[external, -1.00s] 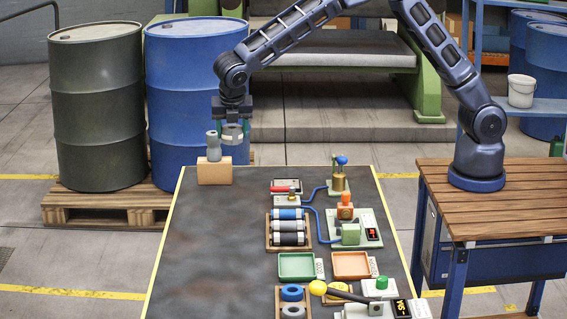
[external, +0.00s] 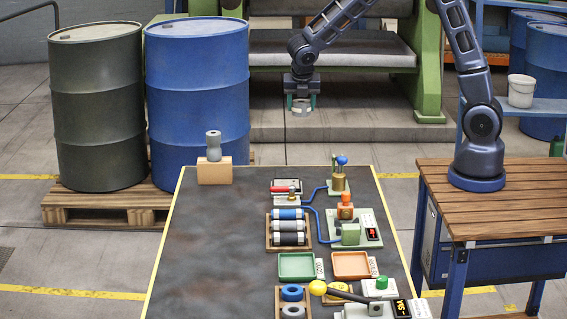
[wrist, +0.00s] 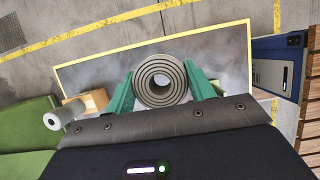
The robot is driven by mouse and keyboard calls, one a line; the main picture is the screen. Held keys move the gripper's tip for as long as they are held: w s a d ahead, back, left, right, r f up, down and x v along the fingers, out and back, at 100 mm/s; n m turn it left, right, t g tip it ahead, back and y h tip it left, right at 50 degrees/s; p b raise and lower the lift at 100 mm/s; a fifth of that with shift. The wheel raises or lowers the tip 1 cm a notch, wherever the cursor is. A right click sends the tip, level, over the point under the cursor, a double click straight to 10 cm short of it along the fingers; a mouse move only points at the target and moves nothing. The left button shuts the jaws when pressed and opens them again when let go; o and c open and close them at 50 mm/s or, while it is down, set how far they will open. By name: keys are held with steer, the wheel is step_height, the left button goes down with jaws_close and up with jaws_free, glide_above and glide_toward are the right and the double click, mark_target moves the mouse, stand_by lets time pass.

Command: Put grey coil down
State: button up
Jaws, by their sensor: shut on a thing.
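My gripper (external: 300,101) is shut on the grey coil (external: 301,109), held in the air above and beyond the far edge of the dark table mat. In the wrist view the grey coil (wrist: 160,81) shows as concentric rings between my gripper's green fingers (wrist: 160,88). In the external view a grey coil (external: 293,310) also lies in the brown tray (external: 279,300) at the front, below a blue coil (external: 292,292). A green tray (external: 296,267) and an orange tray (external: 350,265) lie empty on the table, each with a label.
A grey spool-like piece (external: 213,146) stands on a tan block (external: 215,172) at the table's far left corner. A yellow-knobbed lever (external: 318,288) is at the front. Several devices fill the right side. The table's left half (external: 215,250) is clear.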

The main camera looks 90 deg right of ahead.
mark_target(302, 172)
steer(key=f, duration=2)
steer(key=shift+s+d, duration=0.2)
steer(key=shift+s, duration=0.1)
steer(key=shift+f, duration=0.1)
steer(key=o, duration=1)
